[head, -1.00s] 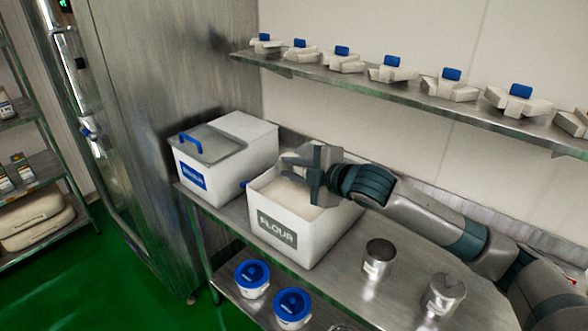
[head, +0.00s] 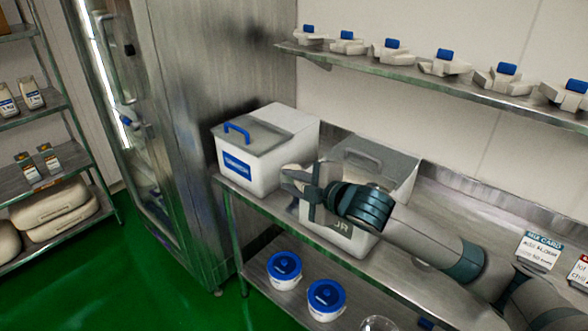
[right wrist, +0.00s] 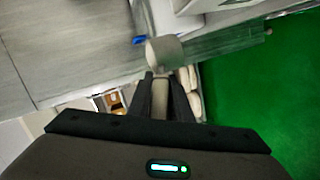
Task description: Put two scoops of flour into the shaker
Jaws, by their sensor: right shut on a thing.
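The white flour bin (head: 343,238) stands on the steel bench, its label partly covered by my right arm. A grey lid with a handle (head: 375,158) shows at its top and back; I cannot tell how far it covers the opening, and no flour is visible. My right gripper (head: 318,190) is in front of and above the bin's left side. It is shut on a pale scoop (head: 297,175). In the right wrist view the scoop (right wrist: 164,52) extends beyond the fingers (right wrist: 161,98); its contents are hidden. No shaker shows clearly. My left gripper is out of view.
A second white bin with a blue handle (head: 262,165) stands left of the flour bin. Blue-lidded tubs (head: 326,298) are on the lower shelf. A wall shelf (head: 420,78) holds several pale parts. A card (head: 538,250) stands at the right.

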